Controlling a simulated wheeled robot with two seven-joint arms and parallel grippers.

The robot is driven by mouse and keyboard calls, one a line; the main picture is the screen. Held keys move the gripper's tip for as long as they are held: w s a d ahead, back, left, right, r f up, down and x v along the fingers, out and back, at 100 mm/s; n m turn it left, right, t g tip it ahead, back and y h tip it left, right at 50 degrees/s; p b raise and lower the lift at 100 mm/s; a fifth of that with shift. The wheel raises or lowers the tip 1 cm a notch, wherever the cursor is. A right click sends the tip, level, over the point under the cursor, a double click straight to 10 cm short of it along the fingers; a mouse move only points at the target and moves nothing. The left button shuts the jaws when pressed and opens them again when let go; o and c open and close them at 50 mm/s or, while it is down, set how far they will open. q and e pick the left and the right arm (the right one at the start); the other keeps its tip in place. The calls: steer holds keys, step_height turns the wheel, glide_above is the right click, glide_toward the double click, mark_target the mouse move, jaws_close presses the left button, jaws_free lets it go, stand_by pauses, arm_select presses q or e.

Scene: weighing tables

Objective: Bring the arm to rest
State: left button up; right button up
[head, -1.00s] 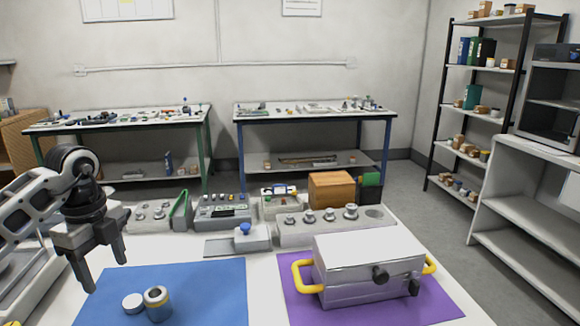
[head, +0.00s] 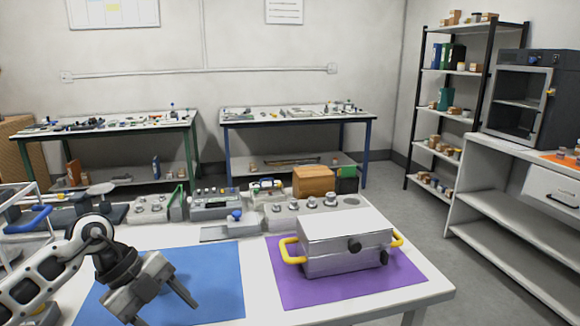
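My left gripper (head: 164,308) is above the blue mat (head: 215,282) at the lower left, tilted to the right. Its two fingers are apart, with nothing visible between them. It covers part of the mat, and the small jar and white lid seen there earlier do not show. My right gripper is not in view.
A metal case (head: 345,248) with yellow handles sits on a purple mat (head: 405,275) to the right. Weights, a wooden box (head: 313,181) and instruments line the table's back. A white shelf unit (head: 500,205) stands at the right; floor is free between.

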arm_select(q)
steer(key=s+d+r+n+t+h, duration=0.2)
steer(key=s+d+n+t+h, duration=0.1)
steer(key=d+t+h, duration=0.4)
steer(key=s+d+r+n+t+h, duration=0.1)
steer(key=s+d+n+t+h, duration=0.15)
steer(key=d+h, duration=0.45)
steer(key=s+a+f+n+t+y, duration=0.1)
steer(key=a+f+n+t+y, duration=0.2)
steer(key=f+n+y, duration=0.4)
steer(key=s+a+f+n+t+y, duration=0.2)
steer(key=a+f+n+t+y, duration=0.15)
steer(key=n+y, duration=0.45)
steer(key=s+f+n+g+y, duration=0.2)
steer(key=s+f+g, duration=0.3)
steer(key=s+f, duration=0.4)
steer(key=shift+a+f+g, duration=0.3)
steer(key=shift+f, duration=0.15)
